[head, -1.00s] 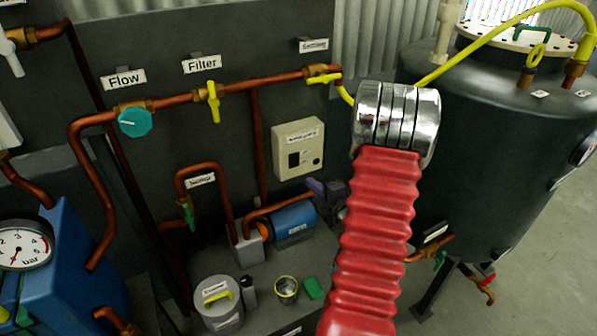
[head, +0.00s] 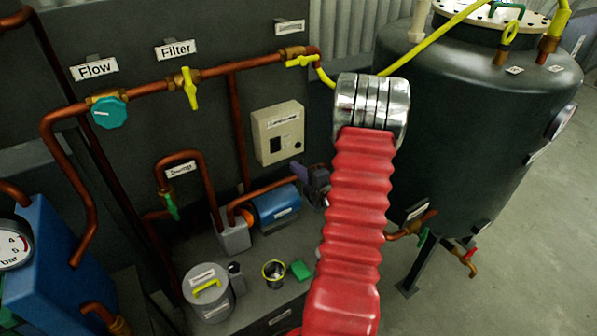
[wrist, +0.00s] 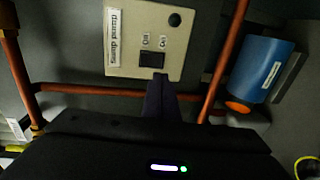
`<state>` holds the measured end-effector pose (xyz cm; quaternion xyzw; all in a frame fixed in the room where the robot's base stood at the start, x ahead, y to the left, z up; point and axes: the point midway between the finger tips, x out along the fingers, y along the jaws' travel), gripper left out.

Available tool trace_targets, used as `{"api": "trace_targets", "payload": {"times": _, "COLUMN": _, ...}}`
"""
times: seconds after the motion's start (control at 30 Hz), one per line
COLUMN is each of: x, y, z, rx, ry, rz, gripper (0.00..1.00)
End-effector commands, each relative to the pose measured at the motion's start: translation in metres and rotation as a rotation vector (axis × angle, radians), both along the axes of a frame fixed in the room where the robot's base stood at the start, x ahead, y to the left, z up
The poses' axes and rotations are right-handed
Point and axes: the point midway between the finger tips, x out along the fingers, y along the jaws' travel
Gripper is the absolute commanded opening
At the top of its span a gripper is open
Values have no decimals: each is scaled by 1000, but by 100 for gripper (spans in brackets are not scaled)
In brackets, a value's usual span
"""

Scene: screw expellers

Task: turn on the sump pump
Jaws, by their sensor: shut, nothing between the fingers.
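The sump pump's switch box (head: 279,134) is a cream box on the dark panel in the head view. Which way the rocker is set I cannot tell. My gripper (wrist: 158,80) is shut and empty, its tips close to the rocker in the picture; contact cannot be told. In the head view my gripper (head: 304,172) is below and right of the box, partly hidden by my red arm. The blue pump (head: 277,206) lies below the box.
Copper pipes (head: 238,130) run beside and below the box. A yellow filter valve (head: 189,88) and teal flow knob (head: 109,113) are upper left. A dark tank (head: 465,120) stands right. A grey canister (head: 207,300), small bucket (head: 274,272) and green block (head: 301,270) sit on the bench.

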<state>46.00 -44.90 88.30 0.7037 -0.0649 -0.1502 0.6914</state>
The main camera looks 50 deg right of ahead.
Motion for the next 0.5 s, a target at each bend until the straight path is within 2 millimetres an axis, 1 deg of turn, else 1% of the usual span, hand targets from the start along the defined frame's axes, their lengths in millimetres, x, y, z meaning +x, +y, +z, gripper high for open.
{"api": "trace_targets", "payload": {"times": 0.1, "x": 19, "y": -4, "z": -3, "rx": 0, "ry": 0, "rz": 3, "gripper": 0}}
{"api": "trace_targets", "payload": {"times": 0.5, "x": 77, "y": -23, "z": -10, "rx": 0, "ry": 0, "rz": 2, "gripper": 0}}
